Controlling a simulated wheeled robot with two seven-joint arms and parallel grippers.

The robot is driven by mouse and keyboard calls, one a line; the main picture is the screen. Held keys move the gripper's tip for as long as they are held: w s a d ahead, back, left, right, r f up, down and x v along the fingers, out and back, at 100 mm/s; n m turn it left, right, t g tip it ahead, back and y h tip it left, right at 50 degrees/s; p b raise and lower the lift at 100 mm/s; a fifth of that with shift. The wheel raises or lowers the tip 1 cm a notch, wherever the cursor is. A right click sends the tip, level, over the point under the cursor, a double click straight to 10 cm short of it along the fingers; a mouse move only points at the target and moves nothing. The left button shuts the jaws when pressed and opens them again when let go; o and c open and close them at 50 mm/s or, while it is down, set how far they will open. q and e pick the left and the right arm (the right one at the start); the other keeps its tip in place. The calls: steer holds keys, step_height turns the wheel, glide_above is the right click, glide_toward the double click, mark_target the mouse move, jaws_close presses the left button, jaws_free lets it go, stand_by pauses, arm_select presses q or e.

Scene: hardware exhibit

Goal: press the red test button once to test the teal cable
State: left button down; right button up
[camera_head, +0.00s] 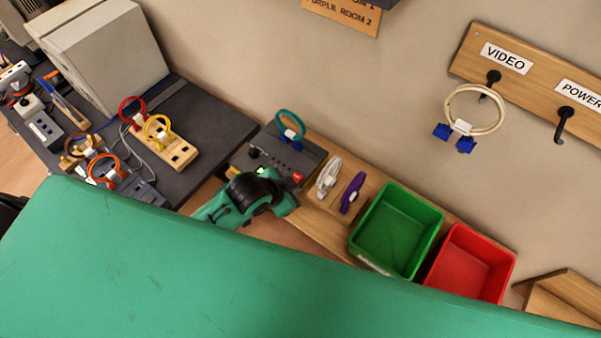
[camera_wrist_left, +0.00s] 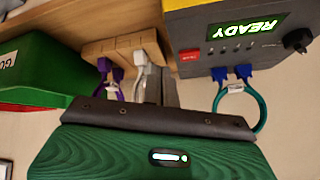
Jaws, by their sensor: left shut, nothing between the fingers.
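The tester (camera_head: 285,158), a dark box on the wooden shelf, shows upside down in the left wrist view (camera_wrist_left: 222,65), with its green screen reading READY (camera_wrist_left: 246,27). The teal cable (camera_head: 291,122) is a loop plugged into it by blue connectors; it also shows in the left wrist view (camera_wrist_left: 262,108). The red test button (camera_head: 297,177) is on the tester's front part, and in the left wrist view (camera_wrist_left: 190,56) it is just beyond the grey fingers. My left gripper (camera_wrist_left: 166,86) is shut and empty, close to the button; I cannot tell whether they touch. My right gripper is out of view.
White (camera_head: 328,177) and purple (camera_head: 352,192) cables stand right of the tester on a wooden holder. Green (camera_head: 397,228) and red (camera_head: 470,262) bins stand further right. A dark table with several cables (camera_head: 159,135) is left. A cable hangs under the VIDEO label (camera_head: 505,58).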

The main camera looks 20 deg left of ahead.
arm_select(q)
steer(key=w+d+r+m+h+p, duration=0.1)
steer(key=w+d+r+m+h, duration=0.1)
steer(key=w+r+m, duration=0.25)
step_height(320, 180, up, 3)
steer(key=m, duration=0.5)
glide_above(297, 177)
steer(key=shift+s+a+f+n+h+p, duration=0.25)
steer(key=shift+s+a+h+p, duration=0.15)
steer(key=shift+a+p, duration=0.1)
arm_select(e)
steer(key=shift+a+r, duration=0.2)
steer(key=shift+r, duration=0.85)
arm_select(q)
steer(key=shift+w, duration=0.1)
step_height(297, 177, down, 7)
steer(key=b, duration=0.3)
steer(key=shift+r, duration=0.1)
steer(key=shift+f+b, duration=0.6)
steer(key=shift+f, duration=0.3)
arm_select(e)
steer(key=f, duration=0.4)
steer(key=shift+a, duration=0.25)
